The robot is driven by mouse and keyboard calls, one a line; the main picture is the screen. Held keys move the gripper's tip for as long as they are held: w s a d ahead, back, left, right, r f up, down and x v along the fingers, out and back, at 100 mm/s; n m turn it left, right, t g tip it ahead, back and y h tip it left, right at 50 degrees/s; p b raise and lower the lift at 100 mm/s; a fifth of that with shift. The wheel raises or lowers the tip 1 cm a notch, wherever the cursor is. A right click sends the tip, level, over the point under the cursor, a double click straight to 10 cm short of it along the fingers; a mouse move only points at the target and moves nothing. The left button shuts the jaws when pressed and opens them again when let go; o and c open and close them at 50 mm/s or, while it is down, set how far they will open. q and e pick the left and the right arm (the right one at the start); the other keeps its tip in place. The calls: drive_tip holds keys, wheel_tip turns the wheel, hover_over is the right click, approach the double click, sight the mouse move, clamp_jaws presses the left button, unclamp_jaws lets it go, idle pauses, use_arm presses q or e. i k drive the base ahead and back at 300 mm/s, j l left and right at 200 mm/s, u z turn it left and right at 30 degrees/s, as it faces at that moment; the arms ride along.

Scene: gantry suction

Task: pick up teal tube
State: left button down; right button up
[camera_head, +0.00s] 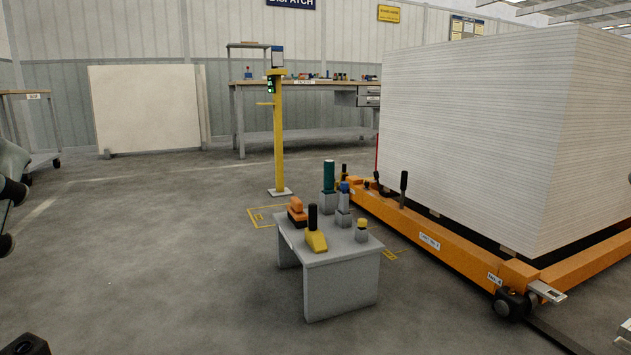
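The teal tube (329,174) stands upright in a grey block-like holder (328,204) at the back of a small grey table (341,254). Its upper part shows above the holder; its lower end is hidden. No gripper is at the tube or the table. Dark arm parts, likely mine, show at the left edge. I cannot make out either gripper's fingers in this view.
The small table also bears an orange-and-black tool (297,211), a yellow tool with a black handle (316,240), a blue-topped item (344,188) and a yellow-topped item (362,223). An orange cart (400,222) with a white sheet stack (480,130) stands right. Floor left is clear.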

sight(329, 164)
drive_tip(key=i+j+u, duration=0.15)
drive_tip(key=i+u, duration=0.15)
drive_tip(key=i, duration=0.7)
drive_tip(key=i+l+u, duration=0.1)
drive_tip(key=i+u, duration=0.2)
drive_tip(key=i, duration=0.75)
drive_tip(key=i+l, duration=0.15)
drive_tip(key=l, duration=0.1)
